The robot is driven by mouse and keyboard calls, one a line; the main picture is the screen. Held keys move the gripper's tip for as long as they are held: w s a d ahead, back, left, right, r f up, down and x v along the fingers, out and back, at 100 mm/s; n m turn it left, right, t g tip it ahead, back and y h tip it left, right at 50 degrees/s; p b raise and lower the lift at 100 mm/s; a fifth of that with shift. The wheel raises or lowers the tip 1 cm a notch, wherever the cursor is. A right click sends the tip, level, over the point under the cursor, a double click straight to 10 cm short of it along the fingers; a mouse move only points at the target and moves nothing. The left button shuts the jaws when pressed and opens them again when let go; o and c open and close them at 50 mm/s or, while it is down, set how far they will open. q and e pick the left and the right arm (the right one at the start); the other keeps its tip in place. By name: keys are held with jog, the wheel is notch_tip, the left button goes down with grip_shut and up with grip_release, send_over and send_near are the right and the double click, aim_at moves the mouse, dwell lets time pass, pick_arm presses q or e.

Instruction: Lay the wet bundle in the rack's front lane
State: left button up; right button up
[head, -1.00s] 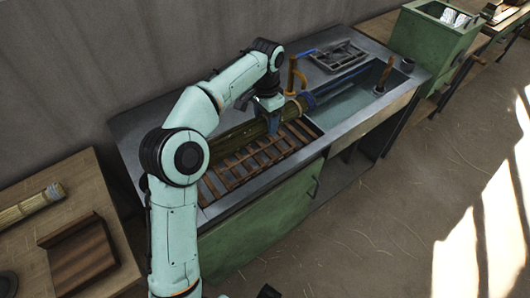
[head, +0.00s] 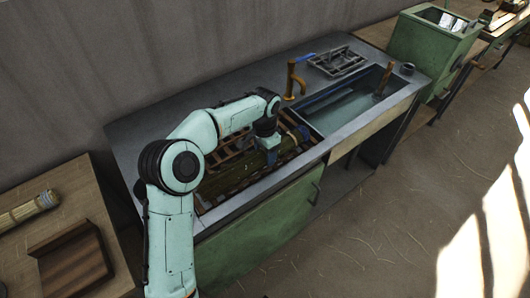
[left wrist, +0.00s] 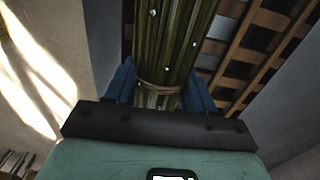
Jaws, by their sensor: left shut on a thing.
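The wet bundle (head: 240,170) is a long green-brown sheaf of stalks with a dark blue end. It lies along the front side of the wooden slatted rack (head: 228,147), roughly parallel to the counter's front edge. My left gripper (head: 270,156) is above it, shut on it. In the left wrist view the blue fingers (left wrist: 160,88) sit on both sides of the bundle (left wrist: 174,40), near a tie band, with water drops on the stalks. Rack slats (left wrist: 262,38) show bare beside it. Whether the bundle touches the slats is hidden. My right gripper is out of view.
A side table (head: 75,185) at left holds a pale bundle (head: 28,209) and a brown wooden holder (head: 75,262).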

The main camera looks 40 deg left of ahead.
pick_arm(q)
jog(key=shift+f, duration=0.15)
jog(key=o, duration=1.2)
notch_tip(320, 180, up, 12)
jog(key=shift+r+p, duration=0.2)
jog(key=shift+p, duration=1)
